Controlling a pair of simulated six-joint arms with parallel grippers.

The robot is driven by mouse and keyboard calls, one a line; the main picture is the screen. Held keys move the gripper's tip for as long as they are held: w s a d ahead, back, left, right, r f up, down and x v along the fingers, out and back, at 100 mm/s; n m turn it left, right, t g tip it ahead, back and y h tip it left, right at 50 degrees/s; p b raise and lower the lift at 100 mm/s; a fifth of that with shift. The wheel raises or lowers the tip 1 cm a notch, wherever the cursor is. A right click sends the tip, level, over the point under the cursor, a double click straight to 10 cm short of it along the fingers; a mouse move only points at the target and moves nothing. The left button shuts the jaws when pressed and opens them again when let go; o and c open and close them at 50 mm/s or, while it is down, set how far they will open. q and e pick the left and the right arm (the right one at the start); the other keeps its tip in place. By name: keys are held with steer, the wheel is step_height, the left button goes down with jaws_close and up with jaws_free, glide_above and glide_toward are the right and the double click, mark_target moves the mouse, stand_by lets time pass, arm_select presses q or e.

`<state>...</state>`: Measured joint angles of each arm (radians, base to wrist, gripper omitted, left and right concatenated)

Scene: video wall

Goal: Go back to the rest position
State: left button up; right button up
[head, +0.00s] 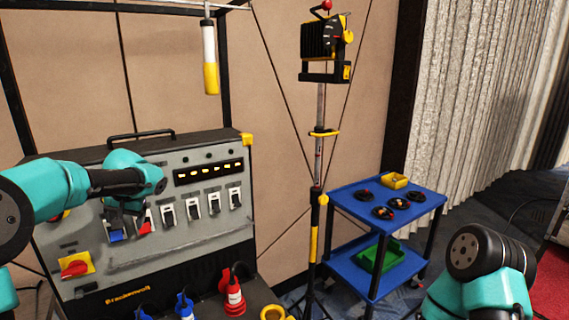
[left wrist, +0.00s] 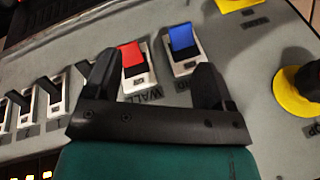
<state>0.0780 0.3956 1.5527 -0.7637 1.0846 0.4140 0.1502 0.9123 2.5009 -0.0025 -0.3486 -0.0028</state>
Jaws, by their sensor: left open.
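My left gripper (head: 124,212) is in front of the grey switch panel (head: 200,232), by the left end of its row of rocker switches. It is open and empty in the left wrist view (left wrist: 156,75). A red switch (left wrist: 134,58) shows between the fingers, and a blue switch (left wrist: 182,40) shows just beyond the right finger. In the head view the blue switch (head: 115,237) and the red switch (head: 146,228) are just below the gripper, partly hidden by it. I cannot tell whether the fingers touch the panel. My right arm shows at the lower right; its gripper is out of view.
Several white-framed switches (head: 192,209) continue to the right. A red knob on a yellow plate (head: 75,266) is at the panel's lower left. Red and blue plugs (head: 235,298) stand in front. A light stand (head: 318,150) and a blue cart (head: 350,202) are to the right.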

arm_select(q)
steer(key=s+d+f+m+h, duration=0.1)
steer(key=s+d+f+h, duration=0.1)
steer(key=d+f, duration=0.6)
steer(key=s+d+f+m+h, duration=0.1)
steer(key=s+d+f+h, duration=0.15)
steer(key=f, duration=0.95)
steer(key=s+d+f+h, duration=0.1)
steer(key=s+d+f, duration=0.1)
steer(key=d+f, duration=0.65)
steer(key=s+d+f+h, duration=0.1)
steer(key=s+d+f, duration=0.2)
steer(key=s+f, duration=0.5)
steer(key=s+d+f+n+g+h, duration=0.1)
steer(key=s+d+f, duration=0.3)
steer(key=s+f, duration=0.5)
steer(key=s, duration=0.4)
steer(key=shift+s+n, duration=0.3)
steer(key=shift+s, duration=0.1)
steer(key=shift+a+f, duration=0.1)
